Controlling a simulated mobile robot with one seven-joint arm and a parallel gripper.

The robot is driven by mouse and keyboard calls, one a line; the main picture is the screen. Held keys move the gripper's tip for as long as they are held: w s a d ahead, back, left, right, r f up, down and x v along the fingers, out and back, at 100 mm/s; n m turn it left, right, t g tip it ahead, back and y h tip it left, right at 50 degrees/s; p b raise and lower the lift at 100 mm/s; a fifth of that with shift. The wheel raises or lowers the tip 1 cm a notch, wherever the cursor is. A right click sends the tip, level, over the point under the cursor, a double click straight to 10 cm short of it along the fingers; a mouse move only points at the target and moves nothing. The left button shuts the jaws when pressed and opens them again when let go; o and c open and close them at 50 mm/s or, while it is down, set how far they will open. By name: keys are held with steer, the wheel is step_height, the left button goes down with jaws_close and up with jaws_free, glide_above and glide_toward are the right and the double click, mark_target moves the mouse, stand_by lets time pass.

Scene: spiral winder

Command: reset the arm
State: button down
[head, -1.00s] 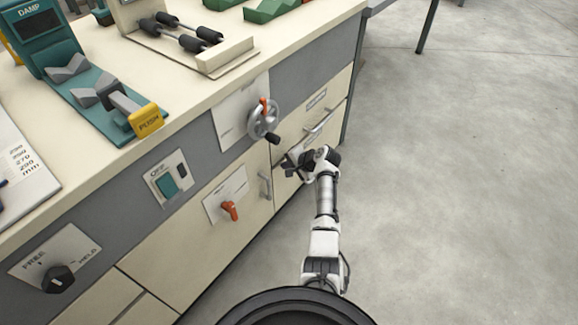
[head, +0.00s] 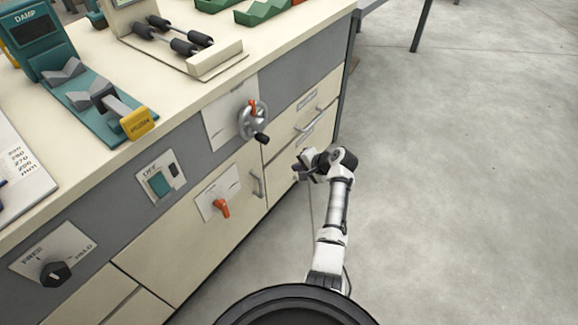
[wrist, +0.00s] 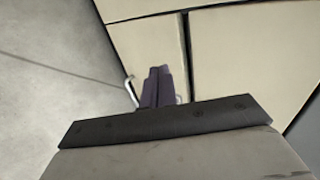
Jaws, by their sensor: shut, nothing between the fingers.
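My gripper (head: 303,172) is at the end of my arm, in front of the cabinet's drawers and below the grey handwheel (head: 252,121). It is apart from the handwheel. In the wrist view my gripper's dark fingers (wrist: 156,88) are together with nothing between them. Behind them are cream cabinet fronts (wrist: 235,50) and part of a metal handle (wrist: 130,88).
The cabinet front carries a red-orange lever (head: 221,208), a teal switch (head: 159,184) and a black knob (head: 55,273). A teal press with a yellow push block (head: 138,123) and black rollers stand on the counter. Open floor (head: 450,200) lies to the right.

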steer(key=shift+v, duration=1.75)
